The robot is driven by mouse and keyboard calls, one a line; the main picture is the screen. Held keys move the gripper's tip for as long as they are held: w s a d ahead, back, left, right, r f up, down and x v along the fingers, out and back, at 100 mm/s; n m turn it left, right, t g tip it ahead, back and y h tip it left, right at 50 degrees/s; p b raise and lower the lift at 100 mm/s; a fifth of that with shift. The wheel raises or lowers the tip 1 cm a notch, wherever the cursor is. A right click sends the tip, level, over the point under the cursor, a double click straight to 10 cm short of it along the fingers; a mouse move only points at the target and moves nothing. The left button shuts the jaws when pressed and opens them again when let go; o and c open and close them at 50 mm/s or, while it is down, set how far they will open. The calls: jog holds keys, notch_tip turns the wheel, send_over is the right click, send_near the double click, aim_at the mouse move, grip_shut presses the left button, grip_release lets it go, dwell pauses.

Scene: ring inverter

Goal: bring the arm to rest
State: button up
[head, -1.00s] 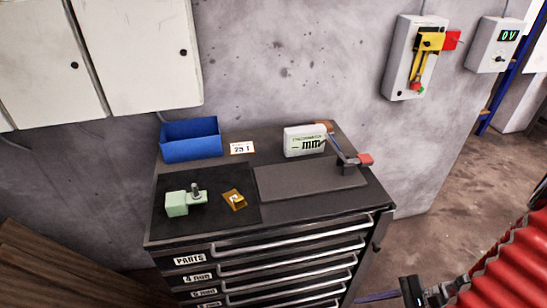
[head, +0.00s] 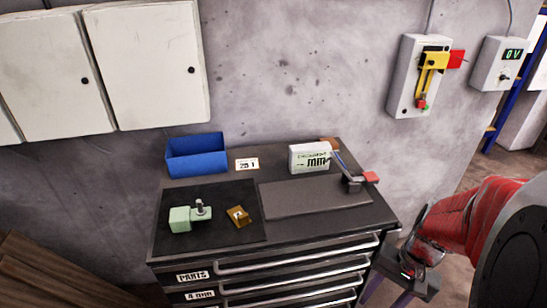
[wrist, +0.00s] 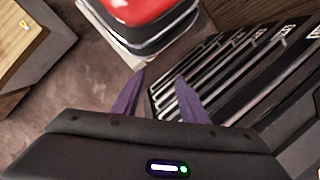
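My gripper (wrist: 157,83) shows in the wrist view with two purple fingers apart and nothing between them, so it is open and empty. Beyond the fingers are the fronts of the drawer cabinet and the floor. In the head view my red arm comes in from the right edge, and my gripper (head: 388,291) hangs low beside the right side of the cabinet (head: 285,250), pointing downward. Its fingertips are near the bottom of the picture. It appears clear of the things on the cabinet top.
On the cabinet top are a blue bin (head: 195,156), a pale green block with a bolt (head: 181,219), a small brass-coloured part (head: 239,216), and a display reading mm (head: 310,157). A yellow-handled switch box (head: 414,85) and a 0V meter (head: 498,64) are on the wall.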

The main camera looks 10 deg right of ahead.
jog(key=w+a+r+n+t+h, duration=0.2)
jog(key=w+a+r+n+t, duration=0.2)
jog(key=a+r+n, duration=0.5)
jog(key=a+r+t, duration=0.2)
jog(key=a+r, duration=0.3)
jog(key=r, duration=0.3)
jog(key=shift+w+r+h, duration=0.15)
jog(key=shift+r+h, duration=0.05)
jog(key=shift+h, duration=0.2)
dwell(1.8)
